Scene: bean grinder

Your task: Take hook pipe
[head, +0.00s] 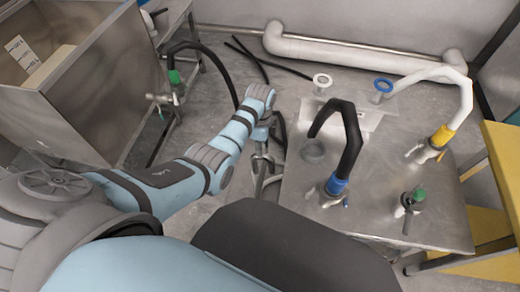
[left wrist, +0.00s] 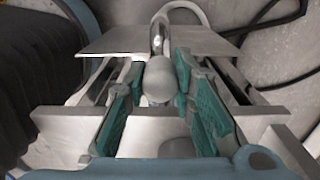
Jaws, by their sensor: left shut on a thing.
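My left gripper (head: 263,160) is at the left edge of the metal table (head: 390,225), pointing down. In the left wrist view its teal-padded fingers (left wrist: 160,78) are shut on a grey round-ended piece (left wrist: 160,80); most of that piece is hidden. A black hook pipe with a blue collar (head: 350,140) stands on the table to the right of the gripper, apart from it. A white hook pipe with a yellow collar (head: 462,95) stands at the table's right side. A black hose with a green collar (head: 205,50) is by the metal bin at left. My right gripper is not in view.
A green-topped valve (head: 417,195) stands at the table's front right. White (head: 322,79) and blue (head: 382,85) rings sit on the back fixture, and a grey ring (head: 313,150) lies nearer. A metal bin (head: 95,95) is at left, a yellow frame (head: 505,160) at right.

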